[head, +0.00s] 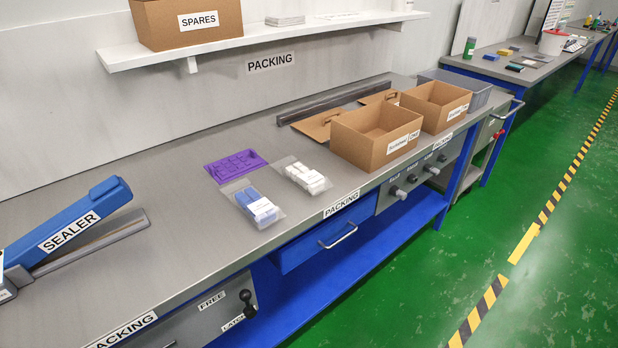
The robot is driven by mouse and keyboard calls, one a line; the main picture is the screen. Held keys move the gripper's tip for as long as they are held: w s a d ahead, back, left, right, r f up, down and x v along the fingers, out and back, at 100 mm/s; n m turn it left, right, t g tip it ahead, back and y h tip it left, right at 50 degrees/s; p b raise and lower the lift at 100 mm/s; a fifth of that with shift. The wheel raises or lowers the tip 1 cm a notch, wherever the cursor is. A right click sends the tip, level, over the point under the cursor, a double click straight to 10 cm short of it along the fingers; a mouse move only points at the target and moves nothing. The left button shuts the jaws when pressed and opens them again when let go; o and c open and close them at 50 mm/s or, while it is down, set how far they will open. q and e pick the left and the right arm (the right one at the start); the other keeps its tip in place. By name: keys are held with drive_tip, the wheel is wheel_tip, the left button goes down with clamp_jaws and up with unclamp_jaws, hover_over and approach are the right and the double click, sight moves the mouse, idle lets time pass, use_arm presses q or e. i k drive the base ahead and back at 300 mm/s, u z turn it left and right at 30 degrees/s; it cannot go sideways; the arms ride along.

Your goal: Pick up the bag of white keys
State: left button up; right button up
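A clear bag of white keys (304,177) lies flat on the grey packing bench. It is just left of the nearer open cardboard box and apart from it. A second clear bag, with blue pieces and a white label (254,204), lies to its left and nearer the bench's front edge. Neither of my grippers shows in the head view.
A purple tray (236,166) lies behind the bags. Two open cardboard boxes (375,137) (436,106) stand to the right, with a grey bin (478,92) beyond. A blue sealer (68,236) sits at the left. A shelf (268,34) overhangs the back. Bare bench lies between sealer and bags.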

sight(308, 180)
drive_tip(key=u, duration=0.5)
drive_tip(key=k, duration=1.15)
drive_tip(key=z, duration=0.45)
drive_tip(key=i, duration=1.2)
drive_tip(key=u, duration=0.45)
drive_tip(key=i, duration=0.7)
drive_tip(key=u, duration=0.65)
